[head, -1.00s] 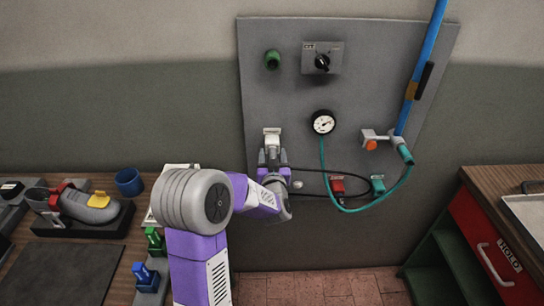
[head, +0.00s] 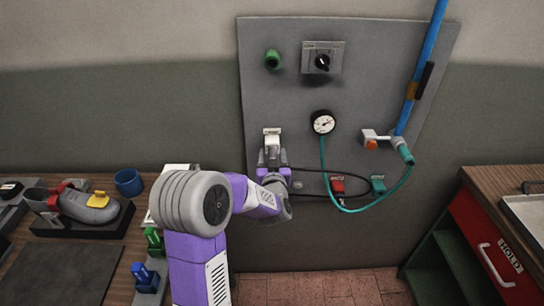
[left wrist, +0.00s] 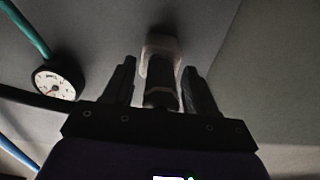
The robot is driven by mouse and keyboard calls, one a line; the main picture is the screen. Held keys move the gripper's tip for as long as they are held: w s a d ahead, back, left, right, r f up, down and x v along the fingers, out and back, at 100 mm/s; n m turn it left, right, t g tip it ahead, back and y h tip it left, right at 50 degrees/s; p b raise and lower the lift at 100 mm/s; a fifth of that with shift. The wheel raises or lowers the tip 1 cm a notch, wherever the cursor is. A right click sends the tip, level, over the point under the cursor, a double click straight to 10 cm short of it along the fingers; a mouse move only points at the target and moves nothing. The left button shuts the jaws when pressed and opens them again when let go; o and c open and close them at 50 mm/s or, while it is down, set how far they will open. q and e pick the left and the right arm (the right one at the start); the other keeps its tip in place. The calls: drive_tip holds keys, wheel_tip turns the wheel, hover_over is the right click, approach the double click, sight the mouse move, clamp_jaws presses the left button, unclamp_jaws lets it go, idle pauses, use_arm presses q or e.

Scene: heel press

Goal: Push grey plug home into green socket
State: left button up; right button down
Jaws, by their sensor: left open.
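My left gripper (head: 271,158) is at the lower left of the grey wall panel, just below a pale block (head: 271,134). In the left wrist view, the open fingers (left wrist: 157,88) stand on either side of a dark, plug-like piece (left wrist: 160,98). The pale block (left wrist: 161,58) is just beyond it. I cannot tell whether this piece is the grey plug or how far it sits in the block. My right gripper is out of view.
Dark cables and a teal hose (head: 330,170) hang right of my gripper. Benches stand at both sides.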

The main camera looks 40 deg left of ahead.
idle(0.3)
use_arm(q)
clamp_jaws()
drive_tip(key=shift+d, duration=0.1)
drive_tip(key=shift+b+v, duration=0.55)
drive_tip(key=shift+v, duration=2.4)
drive_tip(key=shift+s, duration=0.15)
